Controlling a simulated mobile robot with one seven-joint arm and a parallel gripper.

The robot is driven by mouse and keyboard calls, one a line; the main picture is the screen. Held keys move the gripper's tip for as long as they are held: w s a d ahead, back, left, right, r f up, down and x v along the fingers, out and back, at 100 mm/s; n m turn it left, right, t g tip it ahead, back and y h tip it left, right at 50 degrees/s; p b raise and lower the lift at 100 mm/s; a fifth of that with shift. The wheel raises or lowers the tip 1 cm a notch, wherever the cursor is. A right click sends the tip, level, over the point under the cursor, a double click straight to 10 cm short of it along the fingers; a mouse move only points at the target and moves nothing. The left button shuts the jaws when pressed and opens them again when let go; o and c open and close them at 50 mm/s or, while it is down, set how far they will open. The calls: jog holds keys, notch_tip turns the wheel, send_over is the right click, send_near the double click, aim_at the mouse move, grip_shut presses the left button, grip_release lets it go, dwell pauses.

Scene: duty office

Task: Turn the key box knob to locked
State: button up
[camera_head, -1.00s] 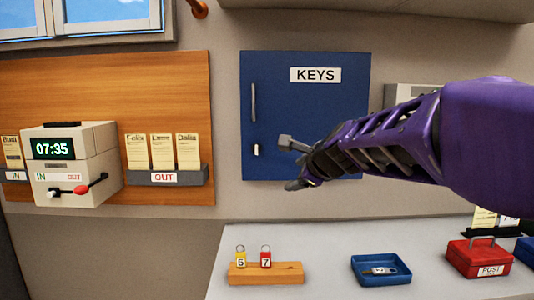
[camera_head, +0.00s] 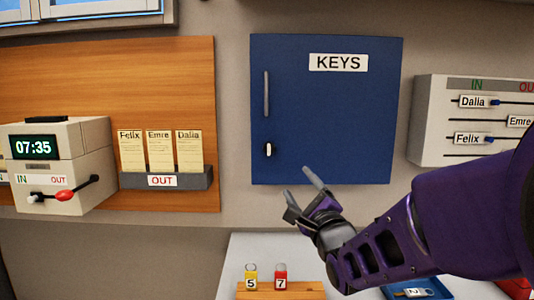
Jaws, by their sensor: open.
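The blue key box (camera_head: 340,120) hangs on the wall at the centre, with a white KEYS label (camera_head: 338,62) at its top. Its door looks shut. A long grey handle (camera_head: 266,93) stands upright near the left edge. Below the handle is the small knob (camera_head: 268,150), a pale upright tab on a dark round base. My gripper (camera_head: 302,190) is open and empty, below and to the right of the knob, in front of the box's lower edge. It does not appear to touch the box or knob. Nothing hides the knob.
A time clock (camera_head: 60,165) and an OUT card rack (camera_head: 165,178) are on the left. A name board (camera_head: 470,120) with sliders is on the right.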

jog(key=a+y, duration=0.1)
jog(key=b, duration=0.2)
send_near(270, 151)
jog(key=x, duration=0.9)
jog(key=shift+w+a, duration=0.1)
jog(key=shift+w, duration=0.15)
jog(key=shift+r, duration=0.1)
grip_shut()
